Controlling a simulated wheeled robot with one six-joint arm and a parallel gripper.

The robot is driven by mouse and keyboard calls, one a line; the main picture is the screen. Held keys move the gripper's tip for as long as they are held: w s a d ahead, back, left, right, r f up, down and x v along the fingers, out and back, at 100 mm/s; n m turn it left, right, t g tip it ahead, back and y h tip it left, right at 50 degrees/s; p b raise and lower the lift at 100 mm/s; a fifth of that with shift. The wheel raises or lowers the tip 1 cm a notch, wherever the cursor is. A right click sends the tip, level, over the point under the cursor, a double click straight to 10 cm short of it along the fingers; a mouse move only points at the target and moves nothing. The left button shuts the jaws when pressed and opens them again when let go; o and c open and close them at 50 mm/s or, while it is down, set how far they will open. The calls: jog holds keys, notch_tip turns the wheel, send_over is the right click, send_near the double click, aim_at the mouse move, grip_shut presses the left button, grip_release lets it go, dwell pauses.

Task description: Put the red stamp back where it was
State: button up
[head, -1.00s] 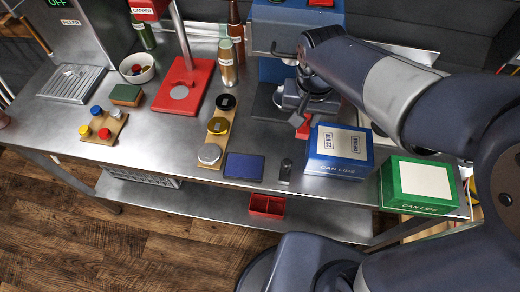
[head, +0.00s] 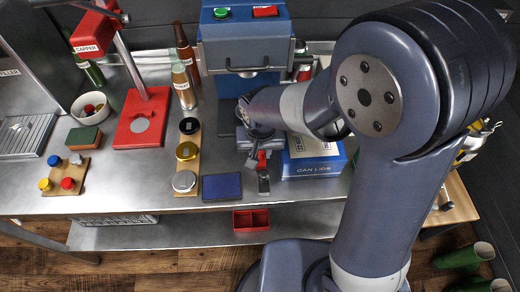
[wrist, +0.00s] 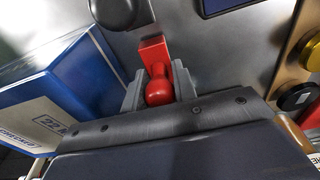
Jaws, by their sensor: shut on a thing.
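The red stamp (wrist: 158,88) is between the two fingers of my gripper (wrist: 160,92) in the wrist view, its round knob toward the palm. In the head view the red stamp (head: 262,160) shows below my gripper (head: 258,146), over the front part of the steel bench, just behind a dark stamp (head: 263,183). The dark stamp (wrist: 118,10) also shows at the top of the wrist view. I cannot tell whether the red stamp touches the bench.
A blue ink pad (head: 222,187) lies left of the stamps. The blue can-lids box (head: 312,167) stands close on the right. A wooden strip with several round lids (head: 186,152) is further left. A red divided tray (head: 251,220) sits on the lower shelf.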

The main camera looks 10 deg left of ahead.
aim_at(260, 153)
jog(key=shift+f, duration=0.25)
jog(key=o, duration=0.8)
jog(key=shift+r, duration=0.1)
jog(key=r, duration=0.4)
jog(key=s+r, duration=0.1)
jog(key=r, duration=0.7)
jog(key=shift+s+d+r, duration=0.15)
jog(key=shift+s, duration=0.05)
